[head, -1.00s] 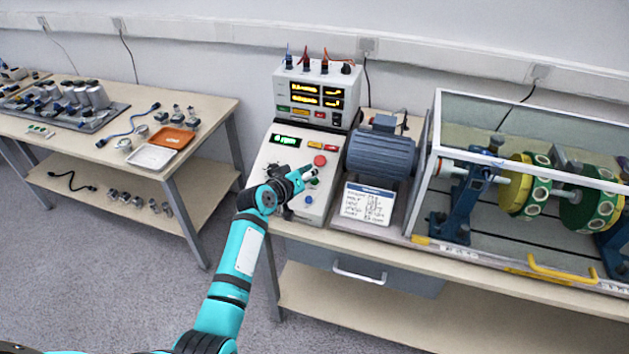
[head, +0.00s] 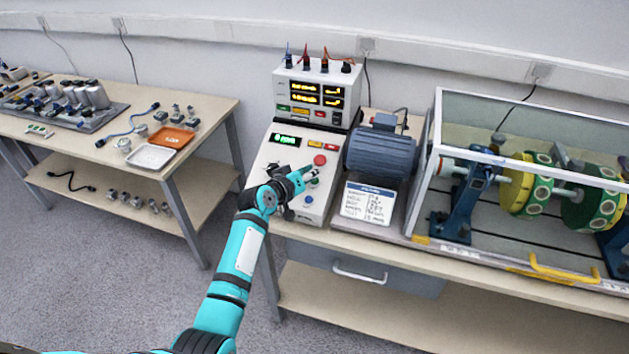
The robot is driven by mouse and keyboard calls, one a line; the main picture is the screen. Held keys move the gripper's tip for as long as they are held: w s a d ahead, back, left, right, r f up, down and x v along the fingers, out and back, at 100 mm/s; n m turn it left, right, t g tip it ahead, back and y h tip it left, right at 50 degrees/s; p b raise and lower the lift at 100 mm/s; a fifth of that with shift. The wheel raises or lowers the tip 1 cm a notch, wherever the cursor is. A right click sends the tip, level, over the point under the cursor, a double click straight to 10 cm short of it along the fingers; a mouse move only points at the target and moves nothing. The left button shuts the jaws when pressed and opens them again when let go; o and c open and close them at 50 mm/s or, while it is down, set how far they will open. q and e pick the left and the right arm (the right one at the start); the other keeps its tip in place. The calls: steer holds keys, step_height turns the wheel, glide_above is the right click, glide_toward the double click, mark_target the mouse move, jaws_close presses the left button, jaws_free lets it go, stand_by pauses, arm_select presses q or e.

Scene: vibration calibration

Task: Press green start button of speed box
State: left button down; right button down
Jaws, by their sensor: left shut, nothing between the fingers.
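The speed box (head: 266,160) is a sloped white panel at the left end of the main bench. It has a small green-lit display (head: 285,140), a red button (head: 320,160), a green button (head: 315,182) and a blue button (head: 309,200). My left gripper (head: 311,171) reaches over the panel from the left, shut and empty. Its fingertips are just below the red button, over or beside the green button, which is partly covered. I cannot tell whether they touch it. My right gripper is not in view.
A white meter box (head: 318,78) with cables stands behind the panel. A blue motor (head: 380,155), a white label card (head: 367,203) and a clear-walled rotor enclosure (head: 437,150) are to the right. Another table (head: 215,105) with parts and trays is at left.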

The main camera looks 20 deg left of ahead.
arm_select(q)
steer(key=shift+w+f+b, duration=0.15)
steer(key=shift+f+b, duration=0.25)
steer(key=shift+f, duration=0.05)
stand_by(0.7)
steer(key=shift+r, duration=0.1)
steer(key=shift+s+r+p, duration=0.35)
steer(key=shift+r+p, duration=0.35)
steer(key=shift+p, duration=0.3)
steer(key=shift+s+r+p, duration=0.1)
steer(key=shift+r+p, duration=0.25)
steer(key=shift+p, duration=0.1)
steer(key=r+p, duration=0.1)
steer(key=s+r+p, duration=0.1)
steer(key=p, duration=0.1)
steer(key=s+r+p, duration=0.1)
steer(key=shift+r+p, duration=0.3)
steer(key=shift+r, duration=0.1)
